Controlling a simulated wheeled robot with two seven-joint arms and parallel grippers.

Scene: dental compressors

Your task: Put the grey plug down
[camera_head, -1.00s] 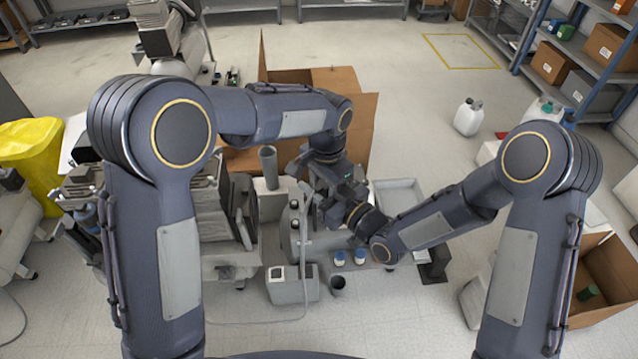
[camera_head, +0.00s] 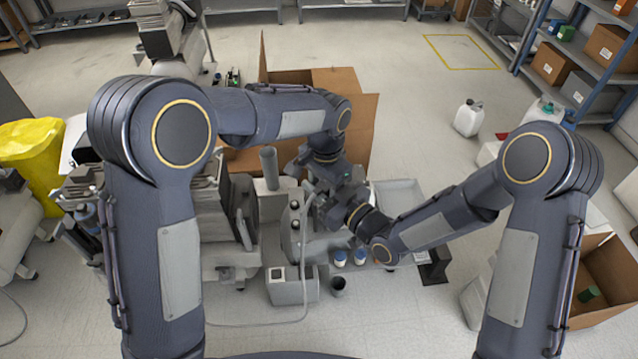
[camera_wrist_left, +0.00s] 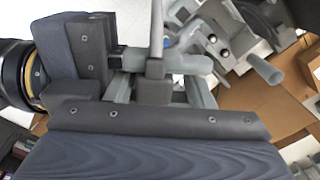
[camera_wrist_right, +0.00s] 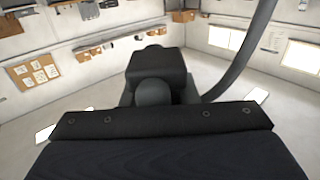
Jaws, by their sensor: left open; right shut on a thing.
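My right gripper (camera_wrist_left: 128,60) reaches in from the left there and is shut on the plug. My left gripper (camera_wrist_left: 160,92) is open, with its light grey fingers on either side of the plug; whether they touch it I cannot tell. In the head view both my left gripper (camera_head: 320,188) and right gripper (camera_head: 338,207) meet above the compressors, and the plug is hidden. A dark rounded shape and a curved hose (camera_wrist_right: 245,55) show in the right wrist view.
A light grey box (camera_head: 287,290) and a dark cup (camera_head: 338,284) stand below the grippers. Two blue-and-white jars (camera_head: 340,258) are beside them. A grey tube (camera_head: 269,167) stands upright to the left. An open cardboard box (camera_head: 345,80) is behind, and a grey tray (camera_head: 400,194) is to the right.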

